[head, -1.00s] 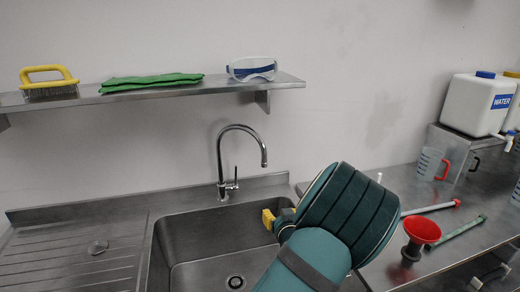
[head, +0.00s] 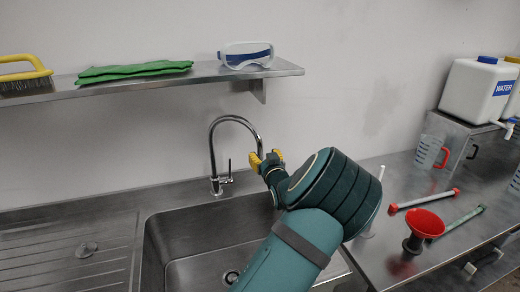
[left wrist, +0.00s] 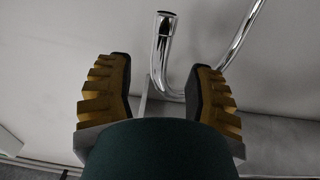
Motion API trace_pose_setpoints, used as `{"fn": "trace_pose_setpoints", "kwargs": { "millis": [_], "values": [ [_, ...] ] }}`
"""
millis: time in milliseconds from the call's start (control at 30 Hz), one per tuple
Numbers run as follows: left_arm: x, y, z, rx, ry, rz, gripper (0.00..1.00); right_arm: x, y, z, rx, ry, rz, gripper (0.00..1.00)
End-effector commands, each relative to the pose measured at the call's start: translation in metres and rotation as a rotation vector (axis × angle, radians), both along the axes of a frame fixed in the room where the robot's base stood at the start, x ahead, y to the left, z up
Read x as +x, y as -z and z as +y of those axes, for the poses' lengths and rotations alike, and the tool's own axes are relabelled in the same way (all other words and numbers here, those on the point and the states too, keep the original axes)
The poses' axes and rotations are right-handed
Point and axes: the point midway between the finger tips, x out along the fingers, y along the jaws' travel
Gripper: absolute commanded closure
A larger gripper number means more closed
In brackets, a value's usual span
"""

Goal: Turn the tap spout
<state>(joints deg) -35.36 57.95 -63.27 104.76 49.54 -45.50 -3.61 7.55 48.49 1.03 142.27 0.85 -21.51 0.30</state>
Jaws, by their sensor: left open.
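The chrome tap (head: 213,160) stands behind the sink, its curved spout (head: 235,118) arching to the right. My left gripper (head: 267,158) is open at the spout's downturned end, with a yellow finger on either side of it in the head view. In the left wrist view, the spout (left wrist: 163,50) appears upside down, its end leg in the gap between the two open fingers of my left gripper (left wrist: 158,75). I cannot tell whether the fingers touch it. The tap lever (head: 229,170) is to the left of the gripper. My right gripper is not in view.
The steel sink (head: 185,235) lies below the tap. A shelf (head: 200,75) above holds a yellow brush (head: 25,73), green cloth (head: 130,71) and goggles (head: 246,55).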

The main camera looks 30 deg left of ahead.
Motion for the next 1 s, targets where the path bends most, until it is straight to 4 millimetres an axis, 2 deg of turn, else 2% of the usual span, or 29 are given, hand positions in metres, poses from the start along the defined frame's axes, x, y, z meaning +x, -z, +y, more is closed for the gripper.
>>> {"fn": "trace_pose_setpoints", "kwargs": {
  "millis": [100, 300, 733, 767, 900, 1000],
  "values": [
    [0.015, 0.000, 0.017, 0.002, -0.001, -0.001, 0.47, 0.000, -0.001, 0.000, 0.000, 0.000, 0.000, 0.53],
    [0.032, 0.000, 0.034, 0.001, 0.000, 0.000, 0.47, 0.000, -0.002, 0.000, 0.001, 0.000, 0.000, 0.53],
    [0.038, 0.000, 0.040, 0.001, 0.001, 0.001, 0.47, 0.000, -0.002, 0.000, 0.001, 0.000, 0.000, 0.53],
    [0.038, 0.000, 0.040, 0.000, 0.000, 0.000, 0.51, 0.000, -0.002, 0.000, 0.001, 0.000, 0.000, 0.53],
    [0.038, 0.000, 0.040, 0.000, 0.000, 0.000, 1.00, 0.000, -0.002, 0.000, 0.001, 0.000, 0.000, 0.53],
    [0.037, 0.000, 0.040, 0.000, 0.001, 0.000, 1.00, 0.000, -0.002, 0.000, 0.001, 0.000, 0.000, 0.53]
  ]
}}
